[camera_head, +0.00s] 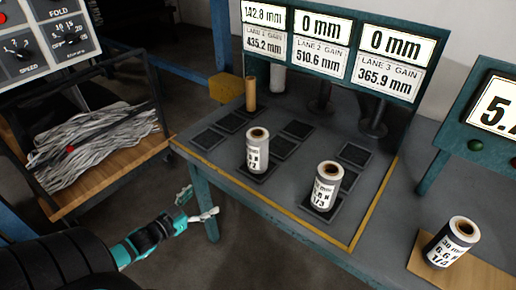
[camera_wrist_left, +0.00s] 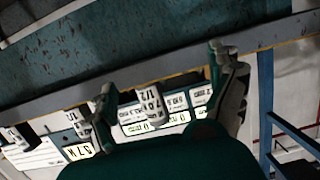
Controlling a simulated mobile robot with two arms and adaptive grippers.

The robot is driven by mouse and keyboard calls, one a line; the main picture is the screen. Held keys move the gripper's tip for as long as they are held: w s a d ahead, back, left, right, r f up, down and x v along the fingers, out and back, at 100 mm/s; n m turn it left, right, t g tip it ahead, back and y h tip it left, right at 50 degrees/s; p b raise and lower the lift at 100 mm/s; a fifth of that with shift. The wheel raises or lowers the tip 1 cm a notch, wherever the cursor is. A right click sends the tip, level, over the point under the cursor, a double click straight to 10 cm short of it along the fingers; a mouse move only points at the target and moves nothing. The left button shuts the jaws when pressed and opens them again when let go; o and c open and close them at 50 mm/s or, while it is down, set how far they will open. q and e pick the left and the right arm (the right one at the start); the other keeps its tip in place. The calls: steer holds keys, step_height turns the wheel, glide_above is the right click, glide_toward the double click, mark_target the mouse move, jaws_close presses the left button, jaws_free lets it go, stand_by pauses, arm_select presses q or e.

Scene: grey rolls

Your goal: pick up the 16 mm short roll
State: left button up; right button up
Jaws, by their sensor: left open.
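Two white labelled rolls stand on dark square pads on the grey bench: one marked 1/2 (camera_head: 257,152) and one marked 1/3 (camera_head: 326,188). No 16 mm mark is readable. My left gripper (camera_head: 198,205) is open and empty, beside the bench's front left edge and apart from the rolls. The left wrist view, tilted, shows its open fingers (camera_wrist_left: 162,72), with the roll marked 1/2 (camera_wrist_left: 157,103) beyond them. My right gripper is not in view.
A bare brown core (camera_head: 250,94) and a pale roll (camera_head: 277,77) stand at the back. Lane displays (camera_head: 320,46) rise behind the bench. The bench edge (camera_head: 280,223) and its leg (camera_head: 205,202) are near my gripper. A cart of grey strips (camera_head: 90,145) stands left.

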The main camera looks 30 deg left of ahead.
mark_target(253, 150)
arm_select(q)
steer(key=w+d+r+m+t+h, duration=0.1)
steer(key=w+d+r+h, duration=0.1)
steer(key=r, duration=0.4)
steer(key=w+d+r+m+t+h, duration=0.1)
steer(key=w+d+r+h, duration=0.15)
steer(key=r, duration=0.45)
steer(key=shift+y, duration=0.45)
steer(key=p+x, duration=0.1)
steer(key=x, duration=0.9)
steer(key=shift+a+f, duration=0.1)
steer(key=shift+f, duration=0.1)
steer(key=shift+f+p+x, duration=0.2)
steer(key=shift+p+x, duration=0.05)
steer(key=shift+x, duration=1.25)
steer(key=shift+f+p+x, duration=0.15)
steer(key=shift+p+x, duration=0.1)
steer(key=shift+x, duration=1.3)
steer(key=shift+s, duration=0.1)
steer(key=shift+c, duration=0.4)
steer(key=c, duration=1.3)
steer(key=shift+r, duration=0.15)
